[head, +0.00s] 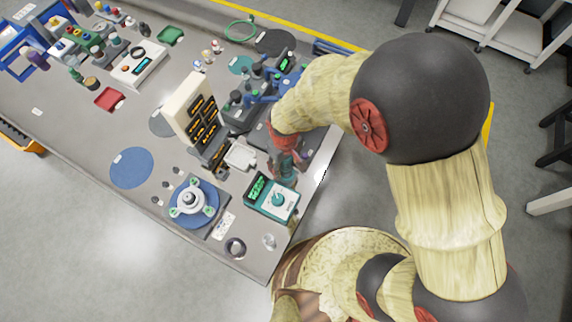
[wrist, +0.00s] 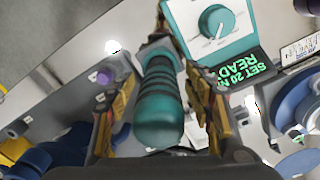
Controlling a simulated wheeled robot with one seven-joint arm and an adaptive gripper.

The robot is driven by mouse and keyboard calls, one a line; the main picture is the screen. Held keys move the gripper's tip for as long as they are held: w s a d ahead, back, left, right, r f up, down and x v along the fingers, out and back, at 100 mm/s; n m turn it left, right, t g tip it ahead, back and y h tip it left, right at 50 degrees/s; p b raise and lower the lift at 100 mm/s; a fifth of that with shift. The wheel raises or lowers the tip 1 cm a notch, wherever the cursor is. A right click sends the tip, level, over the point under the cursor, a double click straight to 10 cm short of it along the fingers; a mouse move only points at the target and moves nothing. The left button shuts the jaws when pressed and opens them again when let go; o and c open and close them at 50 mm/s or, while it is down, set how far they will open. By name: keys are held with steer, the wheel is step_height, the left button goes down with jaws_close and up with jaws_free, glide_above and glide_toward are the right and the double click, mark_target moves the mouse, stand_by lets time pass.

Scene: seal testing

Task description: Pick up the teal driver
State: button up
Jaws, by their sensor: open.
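The teal driver (wrist: 160,100) shows its ribbed handle large in the middle of the wrist view. The handle lies between the two fingers of my gripper (wrist: 152,62), which is open, with one finger on each side. I cannot tell whether either finger touches the handle. The driver's far end is partly hidden. In the head view my gripper (head: 287,160) is low over the front right part of the bench, and the driver there is mostly hidden by it.
A teal and white box with a knob and lit display (head: 272,198) stands close by; it also shows in the wrist view (wrist: 215,25). A round blue fixture (head: 190,200), a beige display tower (head: 195,110) and a white tray (head: 241,155) are near. The bench edge is close on the right.

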steer(key=c, duration=0.3)
jaws_close()
stand_by(0.5)
